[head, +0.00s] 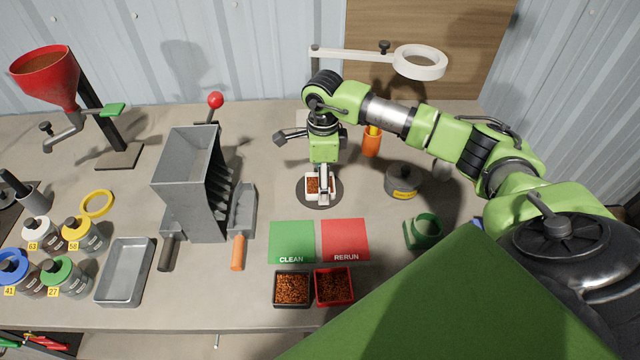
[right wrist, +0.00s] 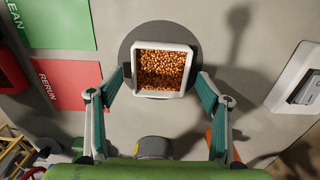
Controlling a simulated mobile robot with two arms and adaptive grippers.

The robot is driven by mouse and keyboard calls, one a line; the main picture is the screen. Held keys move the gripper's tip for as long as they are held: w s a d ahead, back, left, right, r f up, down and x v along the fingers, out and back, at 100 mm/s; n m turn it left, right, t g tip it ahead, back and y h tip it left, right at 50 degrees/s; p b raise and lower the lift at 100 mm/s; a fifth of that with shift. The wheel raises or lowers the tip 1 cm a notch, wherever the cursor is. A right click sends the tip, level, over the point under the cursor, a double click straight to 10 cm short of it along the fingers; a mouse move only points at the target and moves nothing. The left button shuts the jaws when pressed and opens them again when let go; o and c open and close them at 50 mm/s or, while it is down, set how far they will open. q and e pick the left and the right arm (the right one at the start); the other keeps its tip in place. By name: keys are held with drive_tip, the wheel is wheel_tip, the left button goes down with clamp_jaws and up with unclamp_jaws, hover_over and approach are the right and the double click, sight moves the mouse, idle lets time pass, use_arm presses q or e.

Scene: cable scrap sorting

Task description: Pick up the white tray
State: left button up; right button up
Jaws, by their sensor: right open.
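The white tray (head: 309,194) is a small square dish filled with copper-coloured granules, standing on a round dark grey disc (head: 334,195). It also shows in the right wrist view, by its white rim (right wrist: 163,46). My right gripper (head: 323,193) points down over the tray and partly hides it in the head view. In the right wrist view its two fingers (right wrist: 161,82) are spread wide, one at each side of the tray's near part, with nothing held. Whether the fingertips touch the rim cannot be told. My left gripper is not in view.
A grey riffle splitter (head: 190,180) stands left; a labelled weight-like pot (head: 402,181) and orange cup (head: 371,142) stand right.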

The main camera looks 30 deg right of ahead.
drive_tip(key=c, duration=1.3)
drive_tip(key=shift+o, duration=0.2)
drive_tip(key=shift+r, duration=0.1)
